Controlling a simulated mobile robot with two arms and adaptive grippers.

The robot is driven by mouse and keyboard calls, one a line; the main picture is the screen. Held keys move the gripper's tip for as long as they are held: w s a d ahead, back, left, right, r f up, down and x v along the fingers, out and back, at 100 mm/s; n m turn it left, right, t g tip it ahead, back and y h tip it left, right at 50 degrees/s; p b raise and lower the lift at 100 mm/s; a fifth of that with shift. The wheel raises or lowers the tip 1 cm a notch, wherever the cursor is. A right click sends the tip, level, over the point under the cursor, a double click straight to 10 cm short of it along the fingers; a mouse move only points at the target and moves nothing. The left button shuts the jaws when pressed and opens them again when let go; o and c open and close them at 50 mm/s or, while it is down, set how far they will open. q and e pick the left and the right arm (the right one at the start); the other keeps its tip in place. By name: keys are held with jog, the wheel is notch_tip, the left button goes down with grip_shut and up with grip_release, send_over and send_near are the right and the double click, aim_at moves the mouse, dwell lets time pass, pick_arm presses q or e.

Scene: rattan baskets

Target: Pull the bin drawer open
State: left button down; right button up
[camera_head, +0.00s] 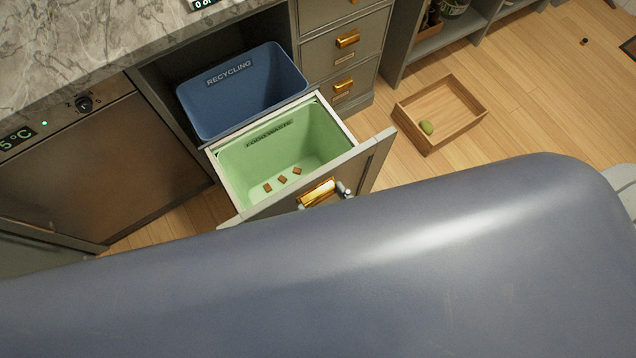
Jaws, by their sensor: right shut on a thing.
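The bin drawer (367,161) stands pulled out from under the marble counter. It holds a blue bin marked RECYCLING (243,92) at the back and a green bin marked FOOD WASTE (318,139) at the front. Several small brown pieces (283,180) lie in the green bin. My right gripper (342,191) is at the gold handle (317,193) on the drawer's front and is shut on it. Most of the gripper is hidden behind a large blue-grey part in the foreground. My left gripper is not in view.
A wooden tray (466,97) with a green fruit (426,128) in it lies on the wooden floor at the right. Drawers with gold handles (347,39) stand beside the bin drawer. A dishwasher-like appliance (110,165) is at the left. Floor right of the drawer is mostly clear.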

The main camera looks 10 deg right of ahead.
jog(key=shift+s+d, duration=0.1)
jog(key=shift+s, duration=0.2)
jog(key=o, duration=1.5)
jog(key=v, duration=1.2)
